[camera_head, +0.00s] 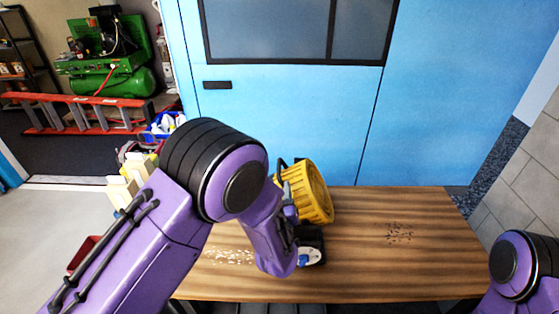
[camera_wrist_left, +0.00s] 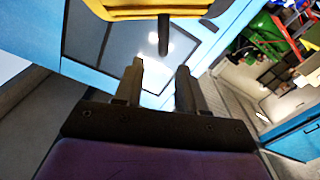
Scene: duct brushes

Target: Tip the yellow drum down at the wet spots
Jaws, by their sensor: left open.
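The yellow drum (camera_head: 310,192), ribbed and tilted, is over or on the middle of the wooden table; I cannot tell if it touches. Its yellow edge (camera_wrist_left: 150,10) crosses the top of the left wrist view, with a dark handle-like bar (camera_wrist_left: 165,38) below it. My left gripper (camera_wrist_left: 160,70) is open, its two fingers apart and pointing toward the bar, which looks just beyond the fingertips. In the head view my left arm hides most of this gripper. Pale speckles (camera_head: 228,256) lie on the table at left and dark specks (camera_head: 398,232) at right. My right gripper is out of view.
The wooden table (camera_head: 440,265) stands before a blue wall (camera_head: 280,110). A dark item with a pale disc (camera_head: 311,256) shows in front of the drum. A red ladder (camera_head: 80,108) and green compressor (camera_head: 110,75) are at back left. The table's right side is mostly clear.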

